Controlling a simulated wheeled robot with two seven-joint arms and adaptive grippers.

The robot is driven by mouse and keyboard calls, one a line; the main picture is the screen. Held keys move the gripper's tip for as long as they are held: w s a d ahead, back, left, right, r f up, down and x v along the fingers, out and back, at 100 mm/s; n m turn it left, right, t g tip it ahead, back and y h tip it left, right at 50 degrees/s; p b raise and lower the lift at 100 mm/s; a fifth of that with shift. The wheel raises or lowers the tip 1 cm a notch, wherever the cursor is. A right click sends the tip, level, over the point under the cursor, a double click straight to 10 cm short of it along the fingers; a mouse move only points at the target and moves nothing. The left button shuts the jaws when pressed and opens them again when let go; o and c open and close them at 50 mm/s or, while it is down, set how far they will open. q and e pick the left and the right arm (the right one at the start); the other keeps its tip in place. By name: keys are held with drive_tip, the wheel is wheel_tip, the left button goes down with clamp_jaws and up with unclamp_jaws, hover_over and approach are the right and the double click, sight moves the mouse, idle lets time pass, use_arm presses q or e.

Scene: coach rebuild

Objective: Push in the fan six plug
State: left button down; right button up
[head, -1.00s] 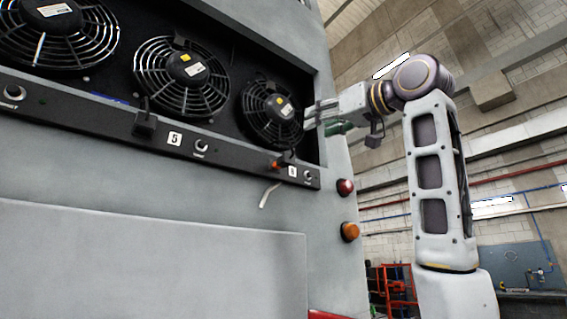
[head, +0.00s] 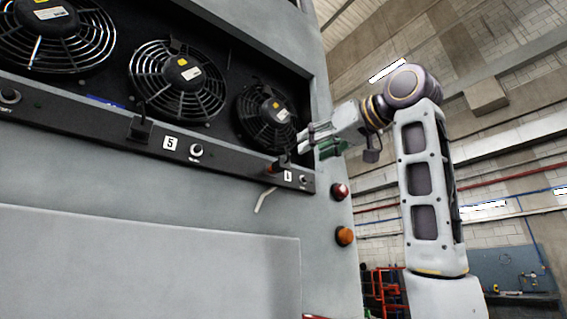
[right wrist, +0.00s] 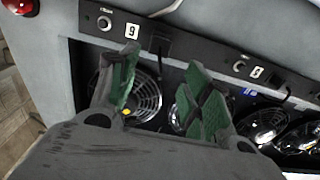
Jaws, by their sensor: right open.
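The fan six plug (head: 281,164) is a dark block on the black strip just left of the "6" label, below the rightmost fan. It also shows in the right wrist view (right wrist: 160,43), where the picture is upside down and the label reads like a 9. A cord runs from it. How deep it sits I cannot tell. My right gripper (head: 313,143) is open and empty, up and to the right of the plug. In the right wrist view its green-padded fingers (right wrist: 160,62) are spread, with the plug seen between and beyond their tips. My left gripper is out of view.
Fan six (head: 267,117) lies behind the strip, close to my right fingers. A knob (head: 303,180) is right of the label. A red lamp (head: 340,191) and an orange lamp (head: 345,236) stick out of the cabinet below. Free room lies right of the cabinet.

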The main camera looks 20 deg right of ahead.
sight(285, 162)
drive_tip(key=p+x, duration=0.3)
drive_tip(key=x, duration=0.8)
drive_tip(key=shift+w+p, duration=0.25)
drive_tip(key=shift+p, duration=0.15)
drive_tip(key=shift+x, duration=0.8)
clamp_jaws()
